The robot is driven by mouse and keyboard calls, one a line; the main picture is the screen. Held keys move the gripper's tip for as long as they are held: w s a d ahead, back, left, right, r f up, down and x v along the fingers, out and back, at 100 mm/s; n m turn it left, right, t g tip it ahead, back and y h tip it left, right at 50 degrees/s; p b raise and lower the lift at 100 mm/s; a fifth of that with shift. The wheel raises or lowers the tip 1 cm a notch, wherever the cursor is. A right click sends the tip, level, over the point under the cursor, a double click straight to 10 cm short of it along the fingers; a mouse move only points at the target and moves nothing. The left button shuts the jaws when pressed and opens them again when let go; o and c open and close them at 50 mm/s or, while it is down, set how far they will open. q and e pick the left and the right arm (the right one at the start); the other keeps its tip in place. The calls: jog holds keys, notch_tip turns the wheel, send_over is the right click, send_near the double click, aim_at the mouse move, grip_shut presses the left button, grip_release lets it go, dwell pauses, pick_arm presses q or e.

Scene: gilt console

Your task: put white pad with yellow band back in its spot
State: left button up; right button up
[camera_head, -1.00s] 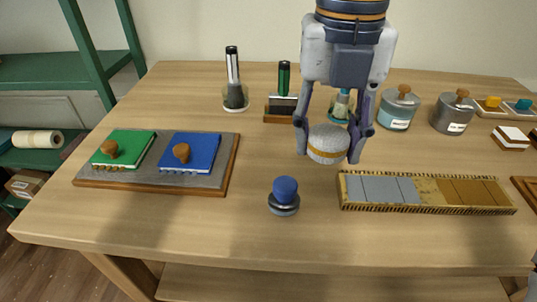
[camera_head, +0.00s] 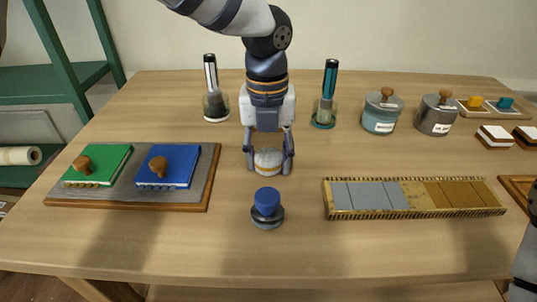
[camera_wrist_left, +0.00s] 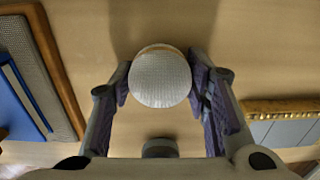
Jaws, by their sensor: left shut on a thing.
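The white pad with the yellow band (camera_head: 268,159) is a short round piece. My left gripper (camera_head: 268,163) points down and is shut on it, one finger on each side. In the left wrist view the pad's white round face (camera_wrist_left: 160,78) shows between the fingers. I cannot tell whether the pad touches the table. A blue-topped round piece on a dark base (camera_head: 266,209) stands just in front of the gripper. Its grey base (camera_wrist_left: 160,148) shows partly in the wrist view. My right gripper is not in view.
A grey board with a wooden edge (camera_head: 120,200) holds green and blue books at left. A gilt tray (camera_head: 413,211) with grey and brown tiles lies at right. Marker holders (camera_head: 215,105) (camera_head: 323,115) and lidded jars (camera_head: 381,115) (camera_head: 437,117) stand behind. Bare table separates them.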

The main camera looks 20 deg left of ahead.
aim_at(268, 155)
pick_arm(q)
jog(key=shift+f, duration=0.2)
jog(key=o, duration=1.2)
notch_tip(268, 155, up, 12)
jog(key=shift+r, duration=0.25)
